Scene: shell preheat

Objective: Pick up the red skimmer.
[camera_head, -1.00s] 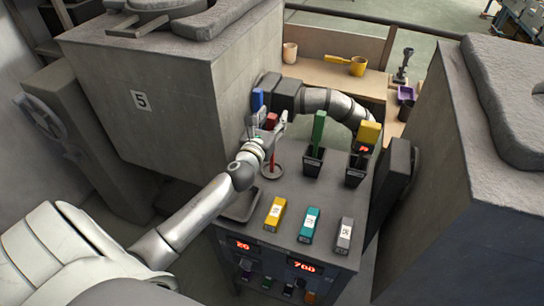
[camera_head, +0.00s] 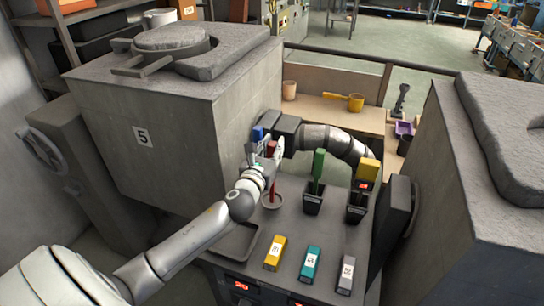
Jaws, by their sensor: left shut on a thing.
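The red skimmer (camera_head: 272,189) stands upright near the left rear of the grey tabletop. Its red top end shows between my fingers and its round head is at the lower end. My left gripper (camera_head: 267,153) is shut on the skimmer near the top of its handle. The fingers hide part of the handle. I cannot tell whether the head is clear of the surface below. My right gripper is not in view.
A green-handled tool (camera_head: 319,165) and a yellow-handled tool (camera_head: 368,170) stand in dark holders to the right. Yellow (camera_head: 275,253), teal (camera_head: 311,264) and grey (camera_head: 346,274) blocks lie in front. The grey furnace marked 5 (camera_head: 190,140) stands close on the left.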

